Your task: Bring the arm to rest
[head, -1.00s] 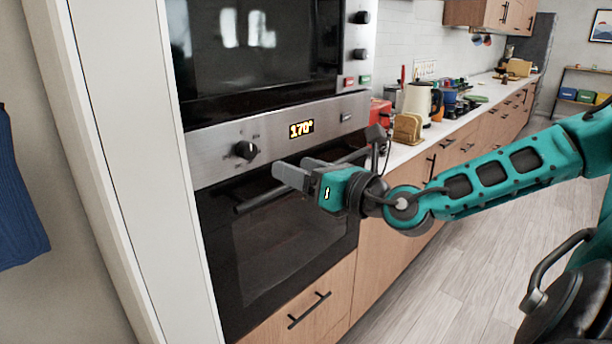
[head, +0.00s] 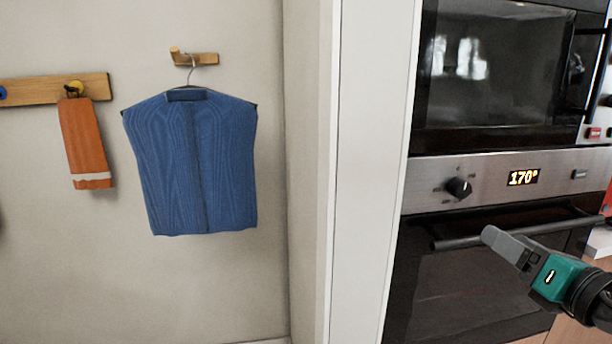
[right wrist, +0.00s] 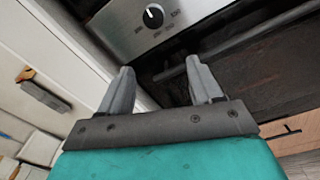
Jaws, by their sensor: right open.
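My right gripper (head: 500,245) is in the head view at the lower right, in front of the oven door (head: 465,285). In the right wrist view its two grey fingers (right wrist: 160,90) stand apart with nothing between them, so it is open and empty. The oven's bar handle (head: 515,236) passes behind the fingers in the head view. In the right wrist view the handle (right wrist: 240,42) lies beyond the fingertips; I cannot tell whether they touch. My left gripper is in no view.
The oven panel has a black knob (head: 458,188) and a display (head: 523,177) reading 170°. A microwave (head: 490,65) sits above. A white cabinet side (head: 375,150) stands left of the oven. A blue garment (head: 192,165) and an orange towel (head: 84,145) hang on the wall.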

